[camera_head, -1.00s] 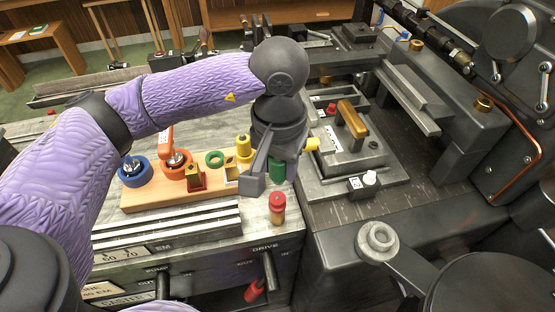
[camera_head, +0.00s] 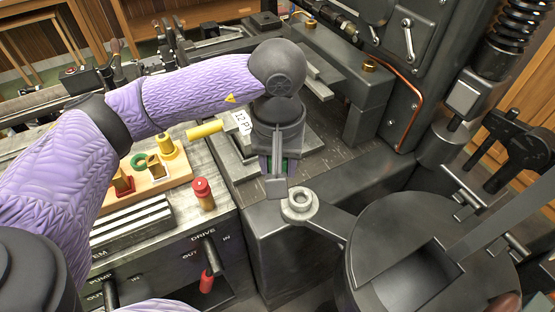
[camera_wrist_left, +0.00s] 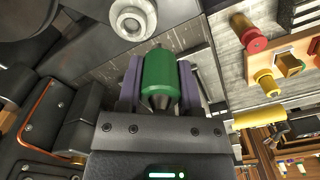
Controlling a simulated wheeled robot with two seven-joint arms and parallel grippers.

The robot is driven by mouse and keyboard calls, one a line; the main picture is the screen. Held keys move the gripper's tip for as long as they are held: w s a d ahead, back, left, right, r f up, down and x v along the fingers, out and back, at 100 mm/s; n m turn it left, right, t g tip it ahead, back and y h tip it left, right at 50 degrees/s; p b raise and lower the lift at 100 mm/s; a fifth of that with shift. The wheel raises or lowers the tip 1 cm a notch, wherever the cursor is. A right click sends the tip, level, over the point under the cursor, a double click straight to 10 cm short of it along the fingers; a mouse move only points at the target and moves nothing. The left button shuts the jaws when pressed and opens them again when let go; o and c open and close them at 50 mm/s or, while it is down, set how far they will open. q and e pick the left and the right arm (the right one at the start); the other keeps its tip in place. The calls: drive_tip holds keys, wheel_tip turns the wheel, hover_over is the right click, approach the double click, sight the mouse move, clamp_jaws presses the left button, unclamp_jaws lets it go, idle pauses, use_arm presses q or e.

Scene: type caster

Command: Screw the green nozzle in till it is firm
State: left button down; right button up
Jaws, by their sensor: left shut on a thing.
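The green nozzle (camera_wrist_left: 160,78) is between the two fingers of my left gripper (camera_wrist_left: 160,88), its tapered end towards the palm. In the head view my left gripper (camera_head: 277,172) hides most of it and only a sliver of green shows. A grey ring-shaped socket with a central hole (camera_head: 299,204) sits on the end of an arm from the round machine pot. The socket also shows in the wrist view (camera_wrist_left: 132,18), just beyond the nozzle. The nozzle appears apart from it; the exact gap is unclear. My right gripper is out of view.
A wooden rack (camera_head: 172,177) holds a green ring and yellow and red fittings. A red-topped peg (camera_head: 203,194) stands near the bench edge. A yellow bar (camera_head: 204,129) lies behind my arm. The large round pot (camera_head: 415,262) stands right of the socket.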

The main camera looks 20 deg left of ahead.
use_arm(q)
drive_tip(key=n, duration=0.3)
drive_tip(key=shift+w+d+r+p, duration=0.15)
drive_tip(key=shift+d+p, duration=0.1)
drive_tip(key=shift+p, duration=0.05)
drive_tip(key=n, duration=0.2)
drive_tip(key=n+p, duration=0.1)
drive_tip(key=n, duration=0.1)
drive_tip(key=shift+w+d, duration=0.1)
drive_tip(key=shift+w, duration=0.1)
drive_tip(key=d+m+p, duration=0.1)
drive_tip(key=m+p, duration=0.1)
drive_tip(key=m, duration=0.9)
drive_tip(key=w+d+m+p, duration=0.1)
drive_tip(key=m+p, duration=0.2)
drive_tip(key=m, duration=0.8)
drive_tip(key=w+f+m+p, duration=0.1)
drive_tip(key=m+p, duration=0.1)
drive_tip(key=m, duration=1)
drive_tip(key=shift+w+d, duration=0.15)
drive_tip(key=shift+d, duration=0.25)
